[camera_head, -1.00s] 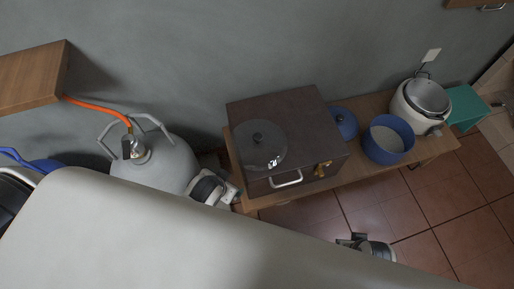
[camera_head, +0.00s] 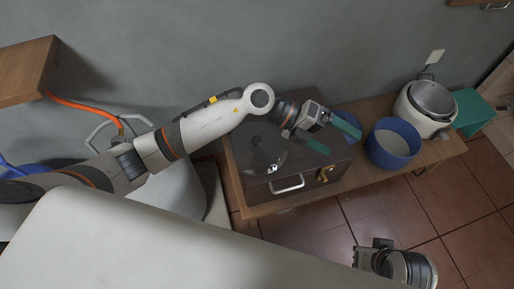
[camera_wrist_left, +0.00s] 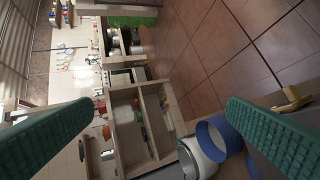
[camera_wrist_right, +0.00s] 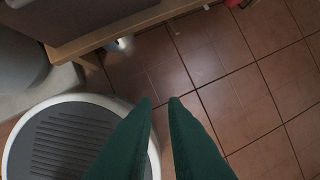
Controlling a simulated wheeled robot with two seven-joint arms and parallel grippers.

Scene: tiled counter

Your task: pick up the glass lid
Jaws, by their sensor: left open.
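The glass lid (camera_head: 263,150), round and see-through with a dark knob, lies on top of a dark brown box (camera_head: 320,172). My left gripper (camera_head: 341,141) is open and empty, above the right part of the box, to the right of the lid. Its two green fingers show wide apart in the left wrist view (camera_wrist_left: 160,122), with no lid between them. My right gripper (camera_wrist_right: 161,102) is empty, its green fingers a narrow gap apart, over the floor in front of the bench.
The box stands on a wooden bench (camera_head: 440,150). A blue pot (camera_head: 392,143), a blue lid (camera_head: 347,121) partly behind my left gripper, and a rice cooker (camera_head: 428,103) are to its right. A gas cylinder with an orange hose (camera_head: 85,108) stands left, near the grey wall.

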